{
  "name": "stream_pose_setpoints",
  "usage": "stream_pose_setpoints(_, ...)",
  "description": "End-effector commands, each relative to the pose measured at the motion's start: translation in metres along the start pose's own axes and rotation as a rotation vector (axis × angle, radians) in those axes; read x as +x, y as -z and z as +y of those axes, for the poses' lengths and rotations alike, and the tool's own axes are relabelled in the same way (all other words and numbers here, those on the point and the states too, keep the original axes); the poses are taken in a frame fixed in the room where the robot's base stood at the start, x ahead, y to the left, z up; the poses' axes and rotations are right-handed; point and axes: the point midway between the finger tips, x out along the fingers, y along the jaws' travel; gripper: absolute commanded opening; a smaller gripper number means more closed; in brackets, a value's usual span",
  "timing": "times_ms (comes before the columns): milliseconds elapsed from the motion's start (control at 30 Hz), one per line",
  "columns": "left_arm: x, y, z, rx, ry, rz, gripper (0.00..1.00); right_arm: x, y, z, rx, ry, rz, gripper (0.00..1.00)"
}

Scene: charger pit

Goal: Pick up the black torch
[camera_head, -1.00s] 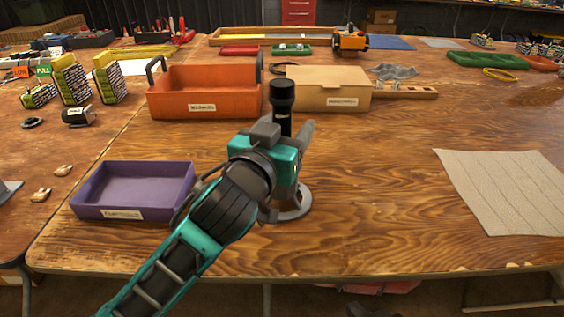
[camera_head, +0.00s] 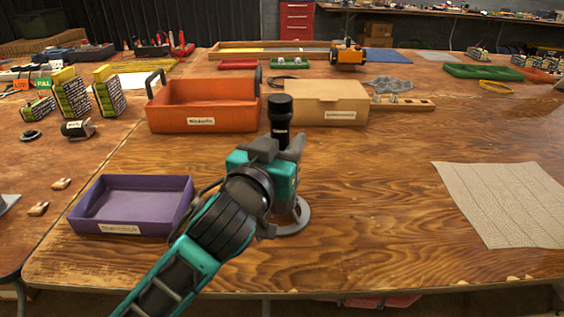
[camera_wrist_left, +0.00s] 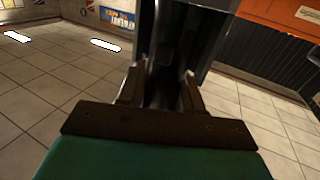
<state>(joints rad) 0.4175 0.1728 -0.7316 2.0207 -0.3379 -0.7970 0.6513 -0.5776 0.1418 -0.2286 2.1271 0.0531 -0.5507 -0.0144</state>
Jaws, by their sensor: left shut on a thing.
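The black torch (camera_head: 280,118) stands upright near the middle of the table in the head view. Its upper part shows above my left gripper (camera_head: 288,150), and its lower part is hidden behind the gripper. My left gripper is shut on it. A grey ring-shaped base (camera_head: 293,217) lies on the table below the gripper, partly hidden; I cannot tell whether the torch touches it. In the left wrist view the dark torch body (camera_wrist_left: 185,40) is between the two fingers (camera_wrist_left: 160,92). My right gripper is not in view.
A purple tray (camera_head: 128,228) lies left of the gripper. An orange bin (camera_head: 205,112) and a tan box (camera_head: 325,106) stand behind the torch. A beige cloth (camera_head: 500,205) lies at the right. The wooden table between gripper and cloth is clear.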

Motion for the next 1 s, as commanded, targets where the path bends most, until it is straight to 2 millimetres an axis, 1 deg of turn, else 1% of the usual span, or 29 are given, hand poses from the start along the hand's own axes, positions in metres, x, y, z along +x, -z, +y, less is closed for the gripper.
stream_pose_setpoints(67, 0.000, 0.005, 0.000, 0.000, 0.000, 0.003, 0.00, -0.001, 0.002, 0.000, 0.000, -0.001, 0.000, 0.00)
stream_pose_setpoints(167, 0.000, 0.018, 0.000, -0.002, 0.000, 0.004, 0.00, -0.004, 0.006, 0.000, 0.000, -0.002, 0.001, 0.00)
stream_pose_setpoints(267, 0.000, 0.040, 0.000, -0.002, -0.001, 0.007, 0.00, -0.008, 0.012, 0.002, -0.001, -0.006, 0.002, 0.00)
stream_pose_setpoints(500, 0.000, 0.110, 0.001, -0.002, -0.001, 0.009, 0.00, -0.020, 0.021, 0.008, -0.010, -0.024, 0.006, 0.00)
stream_pose_setpoints(700, 0.000, 0.161, 0.001, -0.001, -0.002, 0.008, 0.00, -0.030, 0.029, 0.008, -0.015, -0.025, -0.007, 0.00)
stream_pose_setpoints(833, 0.000, 0.183, 0.000, 0.000, -0.001, 0.005, 0.00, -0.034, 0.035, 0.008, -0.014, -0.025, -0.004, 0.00)
stream_pose_setpoints(900, 0.000, 0.192, 0.001, -0.001, -0.002, 0.005, 0.00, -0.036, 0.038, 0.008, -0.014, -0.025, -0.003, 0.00)
stream_pose_setpoints(1000, 0.000, 0.199, 0.000, -0.001, -0.001, 0.003, 0.00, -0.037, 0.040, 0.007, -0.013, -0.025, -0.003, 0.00)
